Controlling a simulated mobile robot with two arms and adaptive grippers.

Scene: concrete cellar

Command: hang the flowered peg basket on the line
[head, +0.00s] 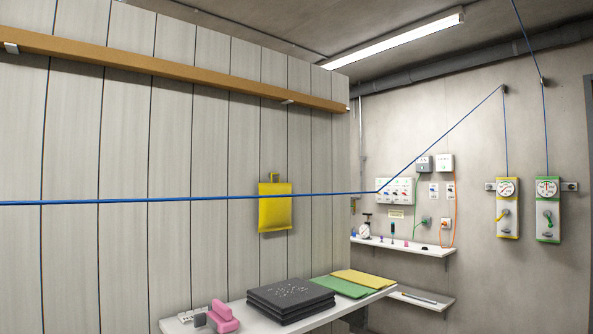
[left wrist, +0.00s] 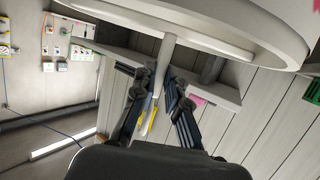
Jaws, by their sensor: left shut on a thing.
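The blue line (head: 190,198) runs across the head view, in front of the panelled wall. It rises at the right to a wall fitting. My left gripper (left wrist: 165,80) shows only in the left wrist view. It is shut on a pale upright stem (left wrist: 167,55). The stem joins a large white rounded object (left wrist: 220,22) that fills the top of that view. This looks like the peg basket, but only part shows and I see no flowers or pegs. Part of the blue line (left wrist: 50,133) also appears there. My right gripper is not in view.
A yellow bag (head: 275,212) hangs behind the line. A white bench (head: 255,325) carries a pink object (head: 223,317), a dark folded stack (head: 290,297), and green (head: 340,287) and yellow (head: 363,278) cloths. A wooden rail (head: 190,68) crosses the panels. Clear space surrounds the line's left part.

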